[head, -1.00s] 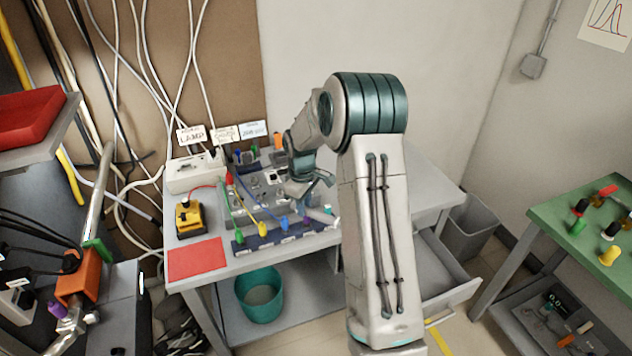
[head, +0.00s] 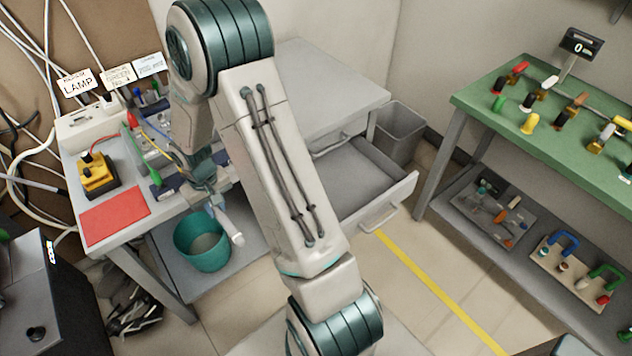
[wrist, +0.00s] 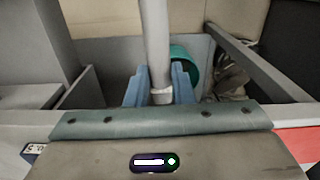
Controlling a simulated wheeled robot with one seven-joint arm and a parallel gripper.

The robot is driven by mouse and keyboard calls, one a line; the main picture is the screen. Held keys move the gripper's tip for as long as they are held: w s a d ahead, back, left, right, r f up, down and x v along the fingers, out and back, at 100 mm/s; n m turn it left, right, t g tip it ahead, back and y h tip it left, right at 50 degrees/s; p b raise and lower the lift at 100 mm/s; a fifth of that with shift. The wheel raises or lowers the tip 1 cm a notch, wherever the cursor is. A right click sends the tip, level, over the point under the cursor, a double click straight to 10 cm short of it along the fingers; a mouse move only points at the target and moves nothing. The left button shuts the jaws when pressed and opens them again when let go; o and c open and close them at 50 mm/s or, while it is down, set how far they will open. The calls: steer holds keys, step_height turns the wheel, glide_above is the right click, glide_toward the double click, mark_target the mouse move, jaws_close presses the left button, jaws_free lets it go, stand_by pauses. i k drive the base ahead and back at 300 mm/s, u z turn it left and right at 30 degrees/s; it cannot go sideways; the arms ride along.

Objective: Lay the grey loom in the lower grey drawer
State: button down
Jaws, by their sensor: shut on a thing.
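My gripper (head: 208,190) is shut on the grey loom (head: 228,220), a pale grey tube that hangs down at the table's front edge, above and beside the teal bucket. In the wrist view the grey loom (wrist: 155,45) stands out between the blue fingers of my gripper (wrist: 160,88). The lower grey drawer (head: 405,187) is pulled open under the right part of the table, to the right of my gripper. The visible part of its inside looks empty. My arm hides the drawer's left part.
A teal bucket (head: 203,242) stands on the table's lower shelf. A shut drawer is above the open one. A grey bin (head: 398,135) stands behind the drawer. A green workbench (head: 560,150) is on the right. The floor before the drawer looks clear.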

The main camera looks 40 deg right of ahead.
mark_target(334, 200)
steer(key=u, duration=0.05)
steer(key=k, duration=0.35)
steer(key=z, duration=0.8)
steer(key=i, duration=0.5)
